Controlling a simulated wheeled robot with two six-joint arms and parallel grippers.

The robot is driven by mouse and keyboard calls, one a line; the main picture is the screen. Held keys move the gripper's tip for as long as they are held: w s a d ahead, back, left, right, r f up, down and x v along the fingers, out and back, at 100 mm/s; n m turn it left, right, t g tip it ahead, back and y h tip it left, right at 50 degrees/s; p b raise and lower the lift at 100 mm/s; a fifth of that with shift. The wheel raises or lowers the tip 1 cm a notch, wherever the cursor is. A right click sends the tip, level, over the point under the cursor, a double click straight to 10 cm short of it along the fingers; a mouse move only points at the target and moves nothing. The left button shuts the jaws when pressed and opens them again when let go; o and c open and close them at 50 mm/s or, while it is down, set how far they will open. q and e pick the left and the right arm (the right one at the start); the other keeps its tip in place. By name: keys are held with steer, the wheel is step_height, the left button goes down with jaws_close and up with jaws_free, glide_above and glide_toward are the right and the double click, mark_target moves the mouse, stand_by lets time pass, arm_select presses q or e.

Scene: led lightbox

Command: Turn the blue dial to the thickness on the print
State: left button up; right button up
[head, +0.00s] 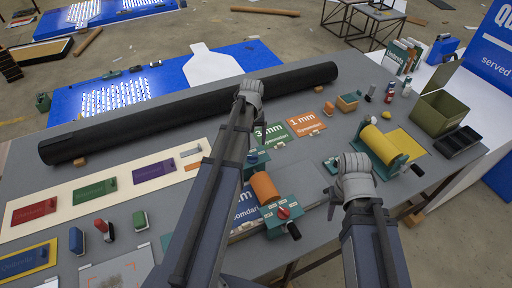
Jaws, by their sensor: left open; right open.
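A small machine with an orange roller (265,188) stands on the grey table in the head view. A blue knob-like part (252,157) shows at its far end, partly behind my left arm; I cannot read any setting on it. A red dial (284,213) sits at its near end. A green card reading "3 mm" (274,135) and an orange card reading "1 mm" (307,123) lie behind it. A blue print (243,213) ending in "mm" is partly covered by my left arm. My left gripper (249,88) is open over the black roll. My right gripper (355,162) is open, right of the machine.
A long black roll (150,122) crosses the table behind. A second machine with a yellow roller (379,146) stands just right of my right gripper. An olive bin (440,113) and a black tray (459,141) are at the right. Colour sample cards (95,191) lie at the left.

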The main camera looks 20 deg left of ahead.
mark_target(253, 158)
arm_select(q)
steer(key=shift+s, duration=0.25)
steer(key=shift+f+b, duration=0.25)
steer(key=shift+b, duration=0.15)
steer(key=shift+f+b, duration=0.3)
steer(key=shift+f, duration=0.05)
step_height(253, 158, down, 7)
steer(key=b, duration=0.6)
steer(key=shift+w+r, duration=0.1)
steer(key=shift+r, duration=0.1)
steer(key=shift+r, duration=0.1)
jaws_close()
